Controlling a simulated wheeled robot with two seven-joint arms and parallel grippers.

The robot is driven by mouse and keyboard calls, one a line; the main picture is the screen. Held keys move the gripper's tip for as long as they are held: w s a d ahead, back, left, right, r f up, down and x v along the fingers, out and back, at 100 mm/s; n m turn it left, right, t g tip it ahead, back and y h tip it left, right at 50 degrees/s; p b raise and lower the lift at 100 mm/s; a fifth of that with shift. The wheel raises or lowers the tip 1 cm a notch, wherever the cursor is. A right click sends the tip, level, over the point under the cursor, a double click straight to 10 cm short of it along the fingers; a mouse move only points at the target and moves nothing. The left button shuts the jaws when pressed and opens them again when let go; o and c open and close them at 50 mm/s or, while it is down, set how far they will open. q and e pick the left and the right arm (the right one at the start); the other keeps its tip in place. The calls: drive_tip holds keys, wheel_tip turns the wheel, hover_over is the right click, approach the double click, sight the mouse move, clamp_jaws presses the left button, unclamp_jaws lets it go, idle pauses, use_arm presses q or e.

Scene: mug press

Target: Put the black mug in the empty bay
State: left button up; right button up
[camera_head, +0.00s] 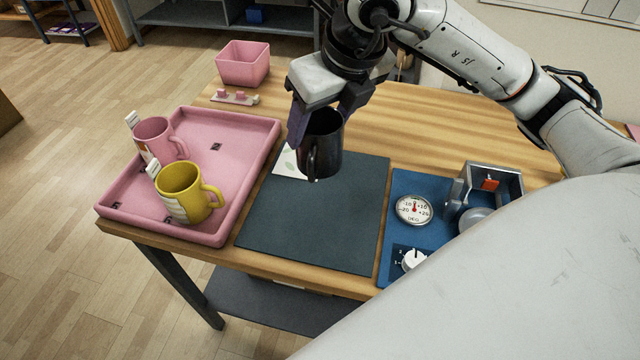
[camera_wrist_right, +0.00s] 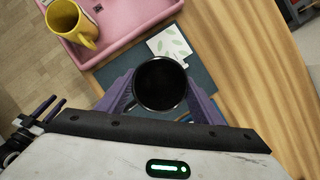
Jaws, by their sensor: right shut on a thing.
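The black mug (camera_head: 321,146) is upright between the fingers of my right gripper (camera_head: 325,118), which is shut on it. It is held above the back part of a dark grey-green mat. In the right wrist view the mug (camera_wrist_right: 160,84) shows from above, empty, with a purple finger on each side. The pink tray (camera_head: 222,165) at the left holds a pink mug (camera_head: 158,140) and a yellow mug (camera_head: 183,190), each with a white tag beside it. Bare tray floor shows behind and right of these mugs. My left gripper is not in view.
The dark mat (camera_head: 320,220) lies between the tray and a blue panel (camera_head: 405,185) with a round dial (camera_head: 414,209), a white knob (camera_head: 413,259) and a grey metal device (camera_head: 494,190). A white leaf-print card (camera_head: 288,163) lies at the mat's back left. A pink bin (camera_head: 242,64) stands behind.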

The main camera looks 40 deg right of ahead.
sight(321, 166)
drive_tip(key=shift+d+f+m, duration=0.1)
drive_tip(key=shift+m, duration=0.2)
wheel_tip(321, 166, down, 9)
drive_tip(key=shift+f, duration=0.25)
drive_tip(key=shift+f+b, duration=0.25)
drive_tip(key=shift+b, duration=0.1)
drive_tip(key=o, duration=1.7)
drive_tip(key=shift+r, duration=0.1)
